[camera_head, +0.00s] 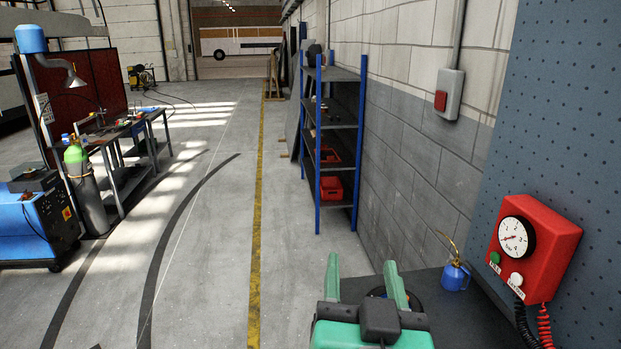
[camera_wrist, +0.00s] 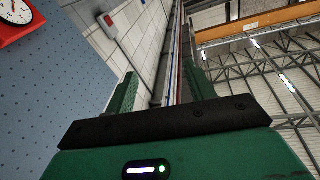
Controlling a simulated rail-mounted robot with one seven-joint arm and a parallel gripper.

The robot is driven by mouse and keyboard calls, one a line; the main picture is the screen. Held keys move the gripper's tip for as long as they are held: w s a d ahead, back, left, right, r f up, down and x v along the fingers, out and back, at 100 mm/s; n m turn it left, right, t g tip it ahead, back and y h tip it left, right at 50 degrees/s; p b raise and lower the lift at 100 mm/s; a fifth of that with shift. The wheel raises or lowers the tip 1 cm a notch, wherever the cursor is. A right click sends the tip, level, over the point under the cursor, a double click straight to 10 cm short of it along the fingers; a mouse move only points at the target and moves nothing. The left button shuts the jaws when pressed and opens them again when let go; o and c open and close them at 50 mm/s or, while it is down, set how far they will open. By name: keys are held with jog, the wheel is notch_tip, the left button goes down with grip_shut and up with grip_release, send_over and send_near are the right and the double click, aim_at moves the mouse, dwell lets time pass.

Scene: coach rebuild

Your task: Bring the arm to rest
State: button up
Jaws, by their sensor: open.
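My gripper (camera_head: 364,283) is at the lower middle of the head view. Its two green fingers stand apart with nothing held between them. In the wrist view my gripper (camera_wrist: 164,95) also shows open and empty, pointing along the wall toward the far end of the hall. It is in front of a dark bench top (camera_head: 456,318), seen at the lower right of the head view. Part of the bench is hidden behind my gripper.
A red gauge box (camera_head: 556,243) hangs on the blue pegboard (camera_head: 570,110) at right. A blue oil can (camera_head: 455,275) stands on the bench near my gripper. A blue shelf rack (camera_head: 333,140) stands along the wall. The floor beside the yellow line (camera_head: 257,190) is clear.

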jog(key=s+a+r+n+t+y, duration=0.25)
jog(key=s+a+r+t, duration=0.25)
jog(key=s+a+r, duration=0.45)
notch_tip(320, 180, up, 21)
jog(key=s+d+p, duration=0.1)
jog(key=s+p, duration=0.1)
jog(key=p, duration=1.6)
jog(key=shift+s+t, duration=0.25)
jog(key=shift+t, duration=0.15)
jog(key=shift+n, duration=0.25)
